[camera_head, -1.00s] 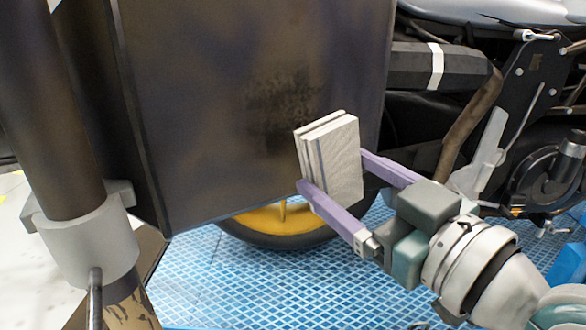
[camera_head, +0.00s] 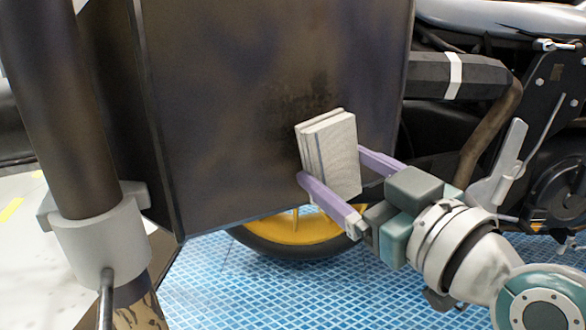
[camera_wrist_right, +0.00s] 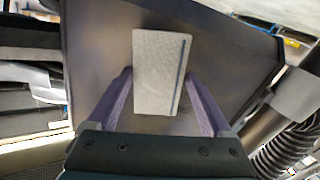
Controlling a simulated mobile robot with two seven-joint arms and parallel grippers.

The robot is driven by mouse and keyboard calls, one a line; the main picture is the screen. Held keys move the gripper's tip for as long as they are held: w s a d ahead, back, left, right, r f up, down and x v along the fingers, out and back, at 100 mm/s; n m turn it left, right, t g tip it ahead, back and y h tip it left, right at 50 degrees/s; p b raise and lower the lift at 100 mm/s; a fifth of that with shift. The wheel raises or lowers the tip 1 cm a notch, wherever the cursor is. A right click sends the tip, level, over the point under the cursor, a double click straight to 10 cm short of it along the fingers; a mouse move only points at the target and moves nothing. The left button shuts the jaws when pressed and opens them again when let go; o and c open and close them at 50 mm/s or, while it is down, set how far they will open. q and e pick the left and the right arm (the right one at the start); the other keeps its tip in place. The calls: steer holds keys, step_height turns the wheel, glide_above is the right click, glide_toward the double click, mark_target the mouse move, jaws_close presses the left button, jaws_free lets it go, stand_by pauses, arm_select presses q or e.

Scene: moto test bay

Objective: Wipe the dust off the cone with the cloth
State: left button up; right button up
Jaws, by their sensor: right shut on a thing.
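The cloth (camera_head: 332,145) is a light grey folded pad with a thin dark stripe. My right gripper (camera_head: 331,168) is shut on it, one purple finger at each side. The large dark brown panel behind it, which seems to be the cone (camera_head: 220,120), has a blackish speckled dust patch (camera_head: 308,92) just above the cloth. I cannot tell whether the cloth touches the surface. In the right wrist view the cloth (camera_wrist_right: 158,72) stands between the fingers with the panel (camera_wrist_right: 230,60) behind it. My left gripper does not show.
A black pipe with a white band (camera_head: 453,76) and motorcycle parts lie to the right. A yellow-rimmed wheel (camera_head: 292,228) is below the panel. A brown post with a grey collar (camera_head: 100,232) stands at left. Blue tiled floor (camera_head: 260,290) is open below.

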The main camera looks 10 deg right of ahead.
steer(key=shift+x, duration=1)
